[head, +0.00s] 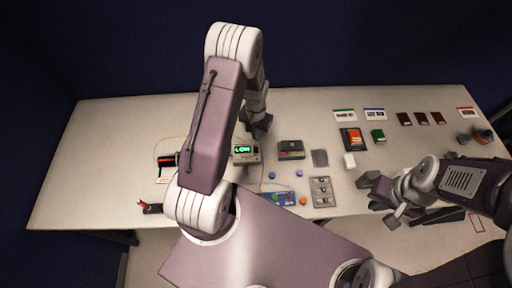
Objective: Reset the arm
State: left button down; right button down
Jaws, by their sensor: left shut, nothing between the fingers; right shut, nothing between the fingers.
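My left arm (212,120) rises over the middle of the table and bends forward and down. Its gripper (259,126) is shut and empty above the table, behind the device with the green-lit display (244,151). The arm hides part of this gripper and part of the table. My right arm (462,182) comes in from the right. Its gripper (381,198) is shut and empty near the table's front edge, right of the grey switch panel (321,191). Its fingertips are small and hard to make out.
The table (110,140) holds a grey-black box (291,149), an orange-red item in a dark tray (352,139), a green block (378,136), a white block (349,160) and several dark red cards. A red-black device (166,161) with wires sits left. The table's left end is mostly clear.

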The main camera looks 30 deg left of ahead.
pick_arm(q)
jog(key=shift+f, duration=0.1)
dwell(0.3)
jog(key=w+d+r+m+t+b, duration=0.1)
jog(key=d+r+t+b, duration=0.3)
jog(key=b, duration=0.6)
jog(key=s+d+f+n+g+b, duration=0.1)
jog(key=s+d+g+b, duration=0.1)
jog(key=s, duration=1.1)
jog(key=shift+s+d+f+g, duration=0.2)
jog(key=shift+s+d+g, duration=0.2)
jog(key=shift+d, duration=0.45)
